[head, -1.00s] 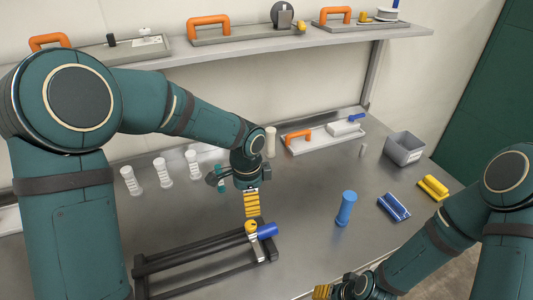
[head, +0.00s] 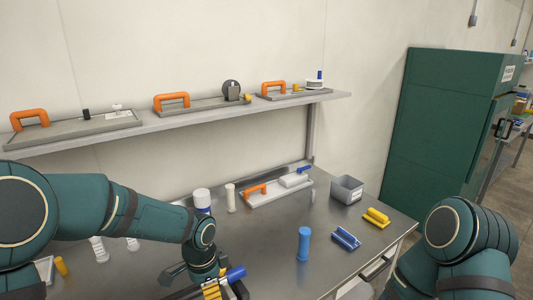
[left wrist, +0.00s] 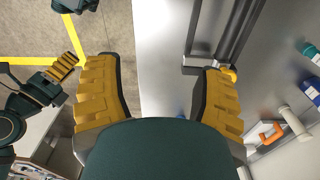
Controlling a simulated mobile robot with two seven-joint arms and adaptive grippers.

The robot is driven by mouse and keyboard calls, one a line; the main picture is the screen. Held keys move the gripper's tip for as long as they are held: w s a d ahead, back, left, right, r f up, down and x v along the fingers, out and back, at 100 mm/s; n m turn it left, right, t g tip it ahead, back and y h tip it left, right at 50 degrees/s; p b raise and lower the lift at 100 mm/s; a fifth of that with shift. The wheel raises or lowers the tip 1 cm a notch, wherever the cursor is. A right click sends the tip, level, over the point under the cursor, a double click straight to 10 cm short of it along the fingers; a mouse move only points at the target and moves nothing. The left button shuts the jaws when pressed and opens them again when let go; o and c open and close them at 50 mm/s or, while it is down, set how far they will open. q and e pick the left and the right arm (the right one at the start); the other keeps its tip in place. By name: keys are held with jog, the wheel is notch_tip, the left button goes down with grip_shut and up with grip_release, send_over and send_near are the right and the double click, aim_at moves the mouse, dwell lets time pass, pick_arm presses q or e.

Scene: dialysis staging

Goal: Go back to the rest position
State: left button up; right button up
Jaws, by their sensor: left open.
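My left gripper (head: 212,290) hangs over the near part of the steel table in the head view, beside a blue-ended cylinder (head: 235,273) on the dark rack. In the left wrist view its two yellow fingers stand wide apart (left wrist: 160,78) with nothing between them. The dark rails of the rack (left wrist: 232,30) show beyond the right finger. My right gripper (left wrist: 62,67) shows small at the left of the left wrist view, its yellow pad over the floor side; its opening is unclear. In the head view, my right arm is at the lower right and its gripper is out of frame.
On the table stand a blue cylinder (head: 304,243), a blue holder (head: 345,238), a yellow holder (head: 376,217), a grey bin (head: 347,189) and a white tray (head: 272,195). White cylinders stand near my left arm. A shelf (head: 190,121) with orange-handled trays runs behind.

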pick_arm(q)
jog(key=s+d+f+n+h, duration=0.1)
jog(key=s+f+n, duration=0.3)
jog(key=f, duration=0.3)
jog(key=s+d+f+n+t+h+b, duration=0.1)
jog(key=s+f+n, duration=0.3)
jog(key=f, duration=0.3)
jog(key=s+d+f+n+t+h+b, duration=0.1)
jog(key=s+f+n, duration=0.4)
jog(key=f, duration=0.3)
jog(key=shift+d+n+h, duration=0.3)
jog(key=shift+d+n, duration=0.05)
jog(key=shift+n, duration=0.45)
pick_arm(e)
jog(key=shift+w+f, duration=0.15)
jog(key=shift+f, duration=1.1)
